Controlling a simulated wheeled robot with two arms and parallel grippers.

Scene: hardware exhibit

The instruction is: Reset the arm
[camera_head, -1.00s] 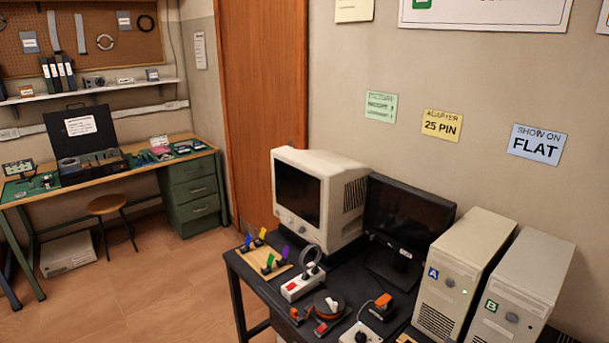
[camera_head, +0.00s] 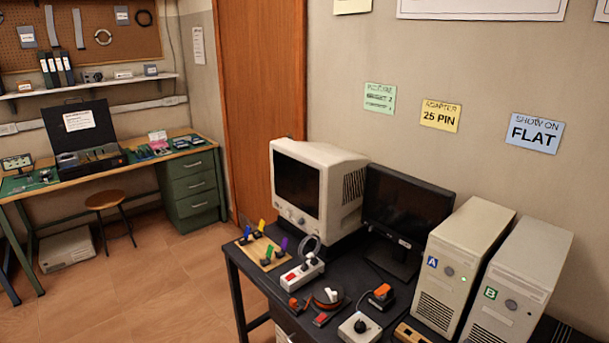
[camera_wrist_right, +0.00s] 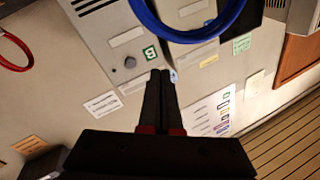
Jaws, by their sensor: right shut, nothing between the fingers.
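My right gripper (camera_wrist_right: 160,100) shows in the right wrist view, where its two dark fingers lie together, shut with nothing between them. The fingertips appear in front of the computer tower marked B (camera_wrist_right: 110,45); I cannot tell how far off they are. That tower also stands at the right in the head view (camera_head: 518,285). Neither arm nor gripper shows in the head view, and my left gripper is out of sight.
A black table (camera_head: 250,295) bears a CRT monitor (camera_head: 310,190), a flat monitor (camera_head: 405,210), tower A (camera_head: 460,260), a power strip (camera_head: 301,273) and small parts. A workbench (camera_head: 130,165) and stool (camera_head: 106,200) stand left. Blue (camera_wrist_right: 190,36) and red (camera_wrist_right: 18,66) loops show in the wrist view.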

